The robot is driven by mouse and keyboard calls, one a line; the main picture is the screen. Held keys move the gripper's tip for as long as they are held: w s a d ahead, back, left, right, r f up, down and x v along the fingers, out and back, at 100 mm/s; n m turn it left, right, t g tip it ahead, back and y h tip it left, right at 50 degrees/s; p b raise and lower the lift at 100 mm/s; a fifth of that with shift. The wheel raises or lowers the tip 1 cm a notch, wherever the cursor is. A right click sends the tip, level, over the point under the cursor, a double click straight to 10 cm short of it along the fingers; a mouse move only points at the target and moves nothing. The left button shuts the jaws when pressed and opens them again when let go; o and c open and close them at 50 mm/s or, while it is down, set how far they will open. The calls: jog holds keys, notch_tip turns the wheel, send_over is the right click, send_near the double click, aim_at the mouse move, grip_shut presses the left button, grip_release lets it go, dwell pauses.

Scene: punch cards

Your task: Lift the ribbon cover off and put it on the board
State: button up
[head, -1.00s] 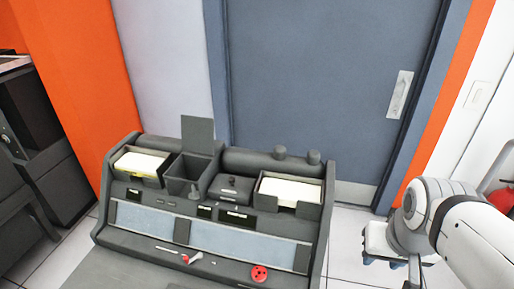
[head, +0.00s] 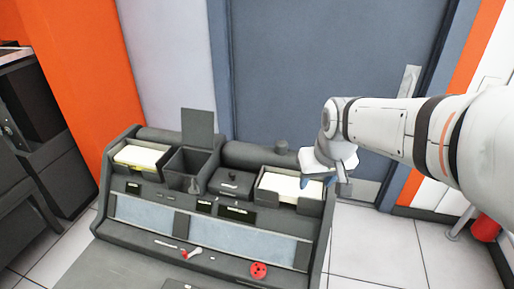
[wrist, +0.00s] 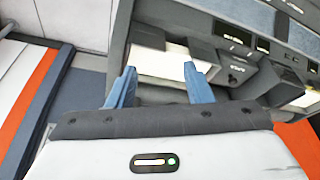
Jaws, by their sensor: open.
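The ribbon cover appears to be the dark box with a small knob (head: 232,183), seated in the middle of the grey machine's top. It also shows in the wrist view (wrist: 238,72), right of my fingers. My gripper (head: 326,190) is open and empty, with blue fingers, above the machine's right end near the right card tray. In the wrist view the two fingers (wrist: 159,75) stand apart with nothing between them. The flat grey ledge (head: 125,262) along the machine's front may be the board; I cannot tell for sure.
The right tray (head: 290,186) and left tray (head: 140,156) hold pale cards. An open bin with a raised flap (head: 198,128) stands left of the box. A red dial (head: 258,270) and a small red-and-white lever (head: 192,253) sit at the front. A blue-grey door (head: 310,80) is behind.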

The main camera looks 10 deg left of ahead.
jog(key=w+a+f+n, duration=0.1)
jog(key=w+a, duration=0.1)
jog(key=a, duration=0.2)
jog(key=w+a+f+n, duration=0.1)
jog(key=w+a, duration=0.2)
jog(key=a, duration=0.2)
jog(key=w+a+f+n+y, duration=0.1)
jog(key=w+a, duration=0.1)
jog(key=a, duration=0.3)
jog(key=shift+w+f+b, duration=0.25)
jog(key=shift+w+b, duration=0.05)
jog(key=shift+w, duration=0.1)
jog(key=n, duration=0.1)
send_near(232, 173)
jog(key=d, duration=0.2)
jog(key=f, duration=0.1)
jog(key=a+f, duration=0.1)
jog(key=f, duration=0.1)
jog(key=shift+a+y, duration=0.2)
jog(key=shift+y, duration=0.1)
jog(key=x, duration=0.1)
jog(key=p+x, duration=0.1)
jog(key=x, duration=0.3)
jog(key=shift+w+a, duration=0.4)
jog(key=shift+w, duration=0.05)
grip_shut()
